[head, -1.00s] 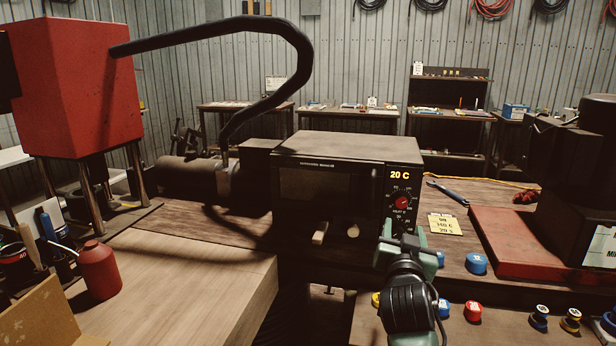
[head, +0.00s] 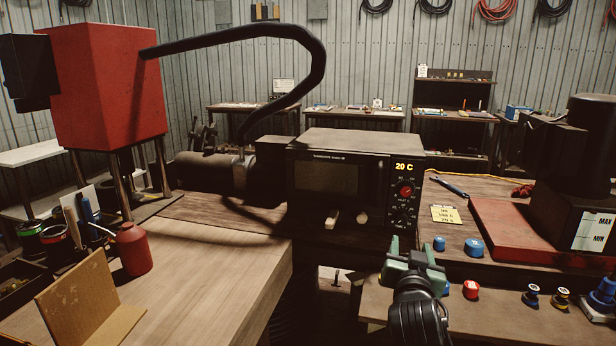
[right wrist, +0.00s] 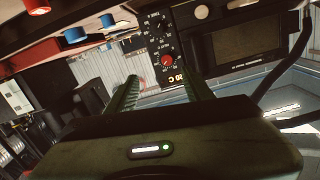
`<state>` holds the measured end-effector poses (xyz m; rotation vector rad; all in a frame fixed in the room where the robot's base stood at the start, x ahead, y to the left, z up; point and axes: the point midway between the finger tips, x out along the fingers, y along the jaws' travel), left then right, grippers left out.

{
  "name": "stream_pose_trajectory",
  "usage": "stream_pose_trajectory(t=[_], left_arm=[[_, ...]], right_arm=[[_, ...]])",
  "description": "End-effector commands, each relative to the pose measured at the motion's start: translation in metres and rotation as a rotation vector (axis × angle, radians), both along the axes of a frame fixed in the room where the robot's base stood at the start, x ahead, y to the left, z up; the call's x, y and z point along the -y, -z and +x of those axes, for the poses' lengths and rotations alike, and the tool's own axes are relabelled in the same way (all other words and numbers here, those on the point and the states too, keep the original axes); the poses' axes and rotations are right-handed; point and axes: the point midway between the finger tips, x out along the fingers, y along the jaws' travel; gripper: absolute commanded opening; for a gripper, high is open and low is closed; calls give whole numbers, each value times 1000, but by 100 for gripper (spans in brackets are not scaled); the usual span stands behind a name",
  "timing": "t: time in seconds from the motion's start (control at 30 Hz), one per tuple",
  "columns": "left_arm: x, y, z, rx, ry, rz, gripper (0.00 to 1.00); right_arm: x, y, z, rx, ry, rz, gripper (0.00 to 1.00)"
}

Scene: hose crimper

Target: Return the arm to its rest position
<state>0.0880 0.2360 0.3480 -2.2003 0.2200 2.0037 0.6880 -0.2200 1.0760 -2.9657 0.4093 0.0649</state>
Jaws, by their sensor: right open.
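My right gripper (head: 416,252) is green with a black wrist and stands in front of the bench edge, below the black oven (head: 345,178). It is open and I see nothing held in it. In the right wrist view its two green fingers (right wrist: 170,92) are spread apart with empty space between them. The oven's panel with a red knob and a "20 C" display (right wrist: 170,65) shows beyond them, upside down. My left gripper is not in view.
Blue caps (head: 474,248), a red cap (head: 471,290) and other small caps lie right of my gripper. A yellow note (head: 445,214) and a red base plate (head: 520,235) lie on the bench. A red bottle (head: 133,250) stands left. The wooden tabletop (head: 210,275) between is clear.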

Motion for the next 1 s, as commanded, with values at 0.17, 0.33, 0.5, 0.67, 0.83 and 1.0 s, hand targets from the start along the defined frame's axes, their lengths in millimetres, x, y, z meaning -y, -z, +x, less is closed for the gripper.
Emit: stream_pose_trajectory(t=[0.17, 0.33, 0.5, 0.67, 0.83, 1.0], left_arm=[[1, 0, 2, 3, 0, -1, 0], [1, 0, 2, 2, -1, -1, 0], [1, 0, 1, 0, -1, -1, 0], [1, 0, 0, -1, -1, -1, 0], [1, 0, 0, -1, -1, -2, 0], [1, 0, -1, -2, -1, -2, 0]], right_arm=[[4, 27, -13, -62, -1, -1, 52], [9, 65, -34, -158, -8, -5, 52], [13, 117, -70, -295, -26, -11, 52], [15, 185, -134, -504, -75, -26, 52], [10, 247, -222, -753, -167, -46, 52], [1, 281, -299, -947, -268, -64, 52]])
